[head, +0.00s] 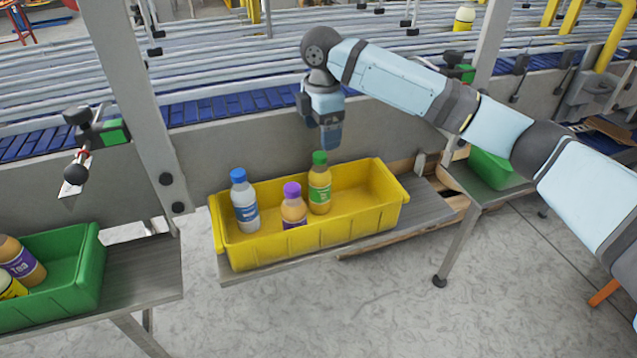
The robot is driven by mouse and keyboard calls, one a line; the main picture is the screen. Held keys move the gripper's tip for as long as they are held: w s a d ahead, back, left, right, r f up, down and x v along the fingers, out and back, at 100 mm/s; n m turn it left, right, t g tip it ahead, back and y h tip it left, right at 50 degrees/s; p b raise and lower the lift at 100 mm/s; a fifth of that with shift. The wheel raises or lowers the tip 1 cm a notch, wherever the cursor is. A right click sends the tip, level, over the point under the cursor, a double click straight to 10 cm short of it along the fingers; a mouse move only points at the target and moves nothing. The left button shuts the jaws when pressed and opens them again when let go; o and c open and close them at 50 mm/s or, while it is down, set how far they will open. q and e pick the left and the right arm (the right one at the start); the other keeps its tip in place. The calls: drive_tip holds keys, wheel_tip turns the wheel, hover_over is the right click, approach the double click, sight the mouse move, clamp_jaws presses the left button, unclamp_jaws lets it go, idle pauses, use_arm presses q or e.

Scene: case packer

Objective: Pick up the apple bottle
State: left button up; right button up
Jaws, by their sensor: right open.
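A yellow bin (262,255) holds three bottles standing upright. One is an amber bottle with a green cap and green label (320,190), which looks like the apple bottle, though its label is too small to read. To its left stand an orange-brown bottle with a purple cap (293,212) and a whitish bottle with a blue cap and blue label (244,205). My right gripper (330,146) is open and empty, pointing down just above and slightly right of the green cap. My left gripper is out of view.
The right part of the yellow bin is empty. A green bin (88,275) with bottles stands at the lower left, and another green bin (492,170) is at the right. A grey post (130,90) rises left of the yellow bin. A conveyor (215,108) runs behind.

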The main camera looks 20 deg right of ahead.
sight(320, 155)
drive_tip(key=f, duration=0.9)
drive_tip(key=shift+w+f, duration=0.25)
drive_tip(key=shift+w, duration=0.1)
drive_tip(key=shift+a, duration=0.1)
drive_tip(key=c, duration=1.4)
drive_tip(key=shift+c, duration=0.4)
drive_tip(key=shift+r, duration=0.2)
